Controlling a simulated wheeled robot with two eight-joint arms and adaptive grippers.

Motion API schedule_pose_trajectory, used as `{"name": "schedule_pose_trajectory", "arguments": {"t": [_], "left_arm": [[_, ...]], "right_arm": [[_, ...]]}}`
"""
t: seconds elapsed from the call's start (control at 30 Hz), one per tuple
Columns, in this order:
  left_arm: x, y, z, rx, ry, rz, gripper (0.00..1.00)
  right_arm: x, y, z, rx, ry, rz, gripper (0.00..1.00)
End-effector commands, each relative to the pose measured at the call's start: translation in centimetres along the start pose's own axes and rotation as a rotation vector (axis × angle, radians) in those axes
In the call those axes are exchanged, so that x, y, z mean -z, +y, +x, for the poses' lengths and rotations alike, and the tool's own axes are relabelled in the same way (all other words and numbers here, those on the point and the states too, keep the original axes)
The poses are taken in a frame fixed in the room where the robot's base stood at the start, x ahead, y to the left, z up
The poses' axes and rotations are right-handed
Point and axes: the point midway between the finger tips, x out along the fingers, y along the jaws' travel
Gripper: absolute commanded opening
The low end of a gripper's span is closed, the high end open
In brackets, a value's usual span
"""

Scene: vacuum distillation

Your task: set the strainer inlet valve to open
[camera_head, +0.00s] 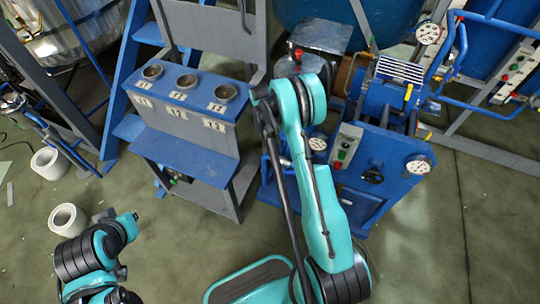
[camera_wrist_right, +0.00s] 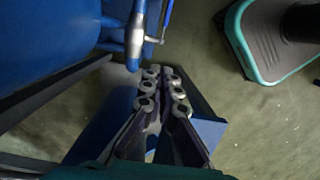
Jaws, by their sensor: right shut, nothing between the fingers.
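In the right wrist view, a grey-ended blue pipe (camera_wrist_right: 136,40) carries a short metal stem and a thin blue lever (camera_wrist_right: 166,16), which looks like a valve. I cannot tell for sure that it is the strainer inlet valve, nor its setting. My right gripper (camera_wrist_right: 161,76) is shut and empty, its fingertips just below the pipe end and lever in the picture, with no clear contact. In the head view my right forearm hides the right gripper. My left arm shows at the lower left, but its gripper does not show.
A blue pump skid (camera_head: 375,150) with gauges and a button box (camera_head: 345,146) stands right of my right arm. A blue and grey stand (camera_head: 180,145) with three cups is to the left. White rolls (camera_head: 50,163) lie on the floor. Floor at the lower right is clear.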

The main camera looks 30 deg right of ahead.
Motion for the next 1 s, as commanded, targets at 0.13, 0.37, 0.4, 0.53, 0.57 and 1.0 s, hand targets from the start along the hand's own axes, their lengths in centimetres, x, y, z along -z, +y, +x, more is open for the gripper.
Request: {"name": "schedule_pose_trajectory", "arguments": {"t": [0.13, 0.37, 0.4, 0.53, 0.57, 1.0], "left_arm": [[-0.5, 0.0, 0.6, 0.000, 0.001, 0.002, 0.00], [-1.6, 0.0, 2.2, 0.000, 0.000, 0.000, 0.00], [-1.8, 0.0, 2.5, 0.000, 0.000, 0.000, 0.00], [-2.4, 0.0, 3.3, 0.000, -0.001, 0.000, 0.00], [-2.5, 0.0, 3.5, 0.000, -0.001, 0.000, 0.00], [-3.2, 0.0, 4.4, 0.000, -0.001, -0.001, 0.00]], "right_arm": [[0.0, 0.0, 1.8, 0.001, -0.001, 0.000, 0.00], [0.1, 0.0, 6.7, 0.001, 0.000, 0.000, 0.00], [0.1, 0.0, 7.6, 0.000, 0.000, 0.000, 0.00], [0.1, -0.1, 10.2, 0.000, 0.000, -0.001, 0.00], [-0.1, 0.0, 10.6, 0.000, 0.000, 0.000, 0.00], [-3.1, -0.1, 12.4, 0.000, 0.000, 0.000, 0.00]]}}
